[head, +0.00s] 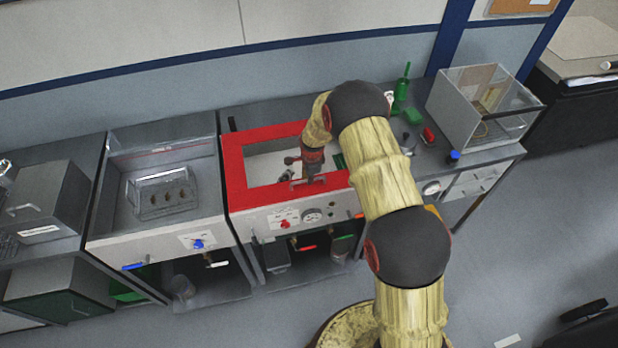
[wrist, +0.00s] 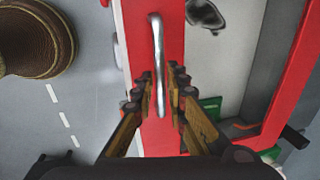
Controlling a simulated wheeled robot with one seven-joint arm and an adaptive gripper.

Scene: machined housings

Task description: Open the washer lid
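The washer lid is a red frame (head: 235,172) around a clear window, and it lies flat on the washer (head: 262,222) in the head view. Its red front strip (wrist: 142,22) runs down the wrist view. A silver bar handle (wrist: 157,45) is fixed to that strip. My gripper (wrist: 163,76) is open, with one finger on each side of the handle's lower part and red showing in the gaps. In the head view my gripper (head: 310,172) is over the front of the lid, and my arm hides its right back corner.
A similar unit (head: 160,235) with a clear box of parts (head: 163,193) stands left of the washer. On the right bench are a green bottle (head: 403,85), a red item (head: 428,135) and a clear-walled case (head: 485,105). Open floor lies in front.

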